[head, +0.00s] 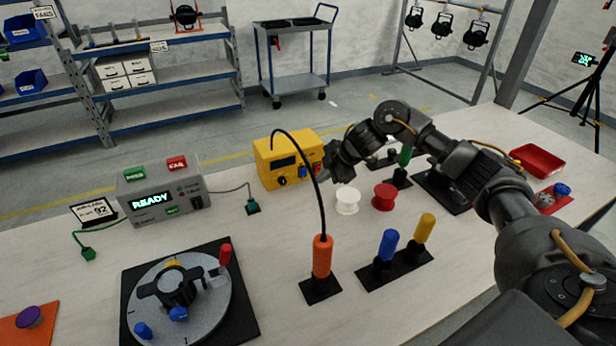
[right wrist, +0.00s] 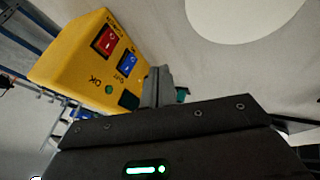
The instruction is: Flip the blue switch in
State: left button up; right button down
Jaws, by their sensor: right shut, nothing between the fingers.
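The yellow box (head: 275,165) stands at the back of the table, with a dark display and knob on its front. Its blue switch (head: 302,172) shows at the lower right of that front. In the right wrist view the blue switch (right wrist: 127,63) sits beside a red switch (right wrist: 106,40) on the yellow face; which way it is tipped I cannot tell. My right gripper (head: 333,167) is shut and empty, just right of the box. In the right wrist view its fingers (right wrist: 156,84) are close to the blue switch, apparently apart from it. My left gripper is out of view.
White (head: 347,200) and red (head: 384,196) spools stand near the right gripper. An orange handle (head: 322,257) with an arching black cable stands in front of the box. A grey READY unit (head: 165,195) is at left, behind a turntable (head: 215,310).

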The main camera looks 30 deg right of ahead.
aim_at(303, 173)
jog(key=x, duration=0.4)
jog(key=shift+w+d+f, duration=0.1)
jog(key=shift+w+f, duration=0.05)
jog(key=shift+w, duration=1)
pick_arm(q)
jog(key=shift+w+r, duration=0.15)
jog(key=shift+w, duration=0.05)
pick_arm(e)
jog(key=shift+w+f, duration=0.15)
jog(key=shift+w, duration=0.75)
